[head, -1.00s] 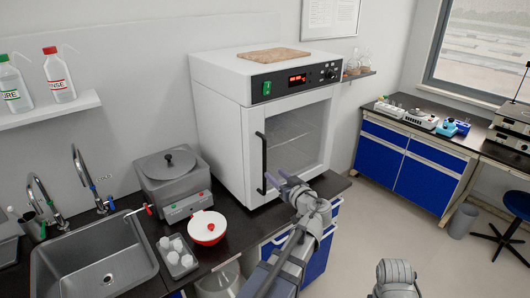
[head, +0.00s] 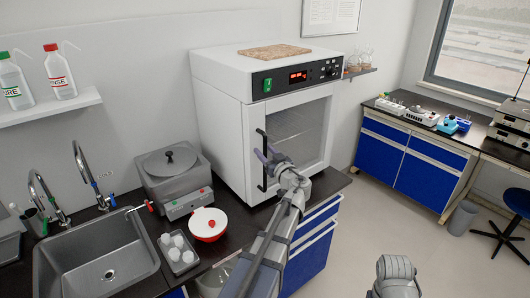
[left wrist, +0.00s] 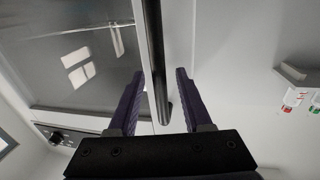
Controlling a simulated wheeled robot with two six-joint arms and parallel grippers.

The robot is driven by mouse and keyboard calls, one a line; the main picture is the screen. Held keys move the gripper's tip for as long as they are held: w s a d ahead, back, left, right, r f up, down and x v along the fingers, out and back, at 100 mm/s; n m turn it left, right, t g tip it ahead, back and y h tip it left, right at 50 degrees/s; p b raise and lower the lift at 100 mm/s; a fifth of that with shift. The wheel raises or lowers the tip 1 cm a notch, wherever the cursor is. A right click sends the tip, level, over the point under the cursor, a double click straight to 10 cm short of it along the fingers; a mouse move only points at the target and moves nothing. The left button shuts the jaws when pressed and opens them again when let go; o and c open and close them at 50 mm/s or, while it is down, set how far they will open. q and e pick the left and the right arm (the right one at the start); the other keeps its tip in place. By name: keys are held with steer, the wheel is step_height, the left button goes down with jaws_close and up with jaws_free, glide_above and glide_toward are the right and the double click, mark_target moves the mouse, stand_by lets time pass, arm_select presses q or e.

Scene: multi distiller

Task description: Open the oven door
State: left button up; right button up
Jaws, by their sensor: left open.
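The white oven (head: 222,130) stands on the dark counter in the head view. Its front door (head: 305,125) has a glass window and looks closed. A black vertical bar handle (head: 263,180) runs along the door's left edge. My left gripper (head: 267,155) is at the handle, about mid-height. In the left wrist view, its two purple fingers (left wrist: 160,75) are open, one on each side of the handle (left wrist: 154,45). I see gaps between the handle and both fingers. My right gripper is not in view.
A grey water bath (head: 172,175), a red-and-white bowl (head: 208,225) and a bottle tray (head: 178,252) stand left of the oven, near the sink (head: 100,262). A brown board (head: 275,52) lies on top of the oven. Open floor (head: 390,215) lies to the right.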

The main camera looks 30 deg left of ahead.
arm_select(q)
steer(key=shift+w+a, duration=0.1)
steer(key=shift+c, duration=0.2)
jaws_close()
stand_by(1.3)
